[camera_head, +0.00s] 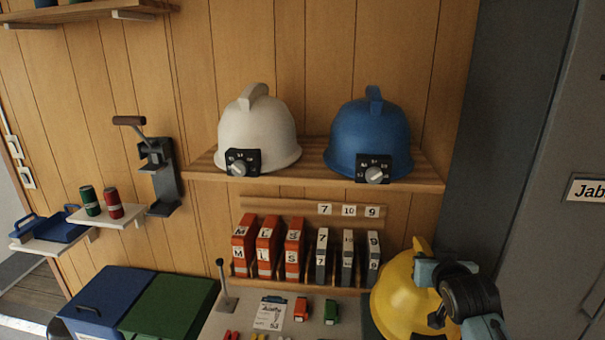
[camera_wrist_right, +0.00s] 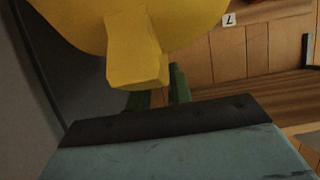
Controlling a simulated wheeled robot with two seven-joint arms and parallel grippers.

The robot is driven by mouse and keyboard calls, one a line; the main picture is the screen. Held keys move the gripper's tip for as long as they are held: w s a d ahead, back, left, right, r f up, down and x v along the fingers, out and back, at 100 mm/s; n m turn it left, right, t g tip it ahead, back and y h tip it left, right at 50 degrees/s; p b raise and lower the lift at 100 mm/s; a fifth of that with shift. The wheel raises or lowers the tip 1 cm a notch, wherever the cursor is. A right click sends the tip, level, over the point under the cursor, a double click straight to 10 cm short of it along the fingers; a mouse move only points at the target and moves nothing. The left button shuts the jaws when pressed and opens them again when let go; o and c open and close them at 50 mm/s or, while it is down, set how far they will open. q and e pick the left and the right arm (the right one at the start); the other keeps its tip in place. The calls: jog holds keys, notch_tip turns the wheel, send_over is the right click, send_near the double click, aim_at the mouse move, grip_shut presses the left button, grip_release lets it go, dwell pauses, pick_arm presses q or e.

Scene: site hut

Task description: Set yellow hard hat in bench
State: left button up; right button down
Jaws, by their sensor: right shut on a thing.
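The yellow hard hat (camera_head: 402,298) is at the lower right of the head view, in front of the right end of the bench (camera_head: 350,328). My right gripper (camera_head: 440,275) is at the hat's right side and is shut on it; its fingertips are partly hidden. In the right wrist view the hat (camera_wrist_right: 190,25) fills the top, with its crest (camera_wrist_right: 137,55) just beyond the gripper body. Whether the hat touches the bench is hard to tell. My left gripper is not in view.
A shelf (camera_head: 310,183) above the bench holds a white helmet (camera_head: 258,135) and a blue helmet (camera_head: 368,138). Orange and grey blocks (camera_head: 268,250) stand at the bench's back. A grey cabinet (camera_head: 550,220) borders the right.

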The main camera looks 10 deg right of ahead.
jog(key=n+y+b, duration=0.1)
jog(key=b, duration=0.7)
send_over(398, 288)
jog(key=shift+f, duration=0.25)
jog(key=s+a+n+y+b, duration=0.1)
jog(key=s+a+y+b, duration=0.1)
jog(key=s+a+b, duration=0.2)
jog(key=shift+s+a+f+n+t+b, duration=0.25)
jog(key=shift+a+b, duration=1.1)
jog(key=shift+b, duration=0.75)
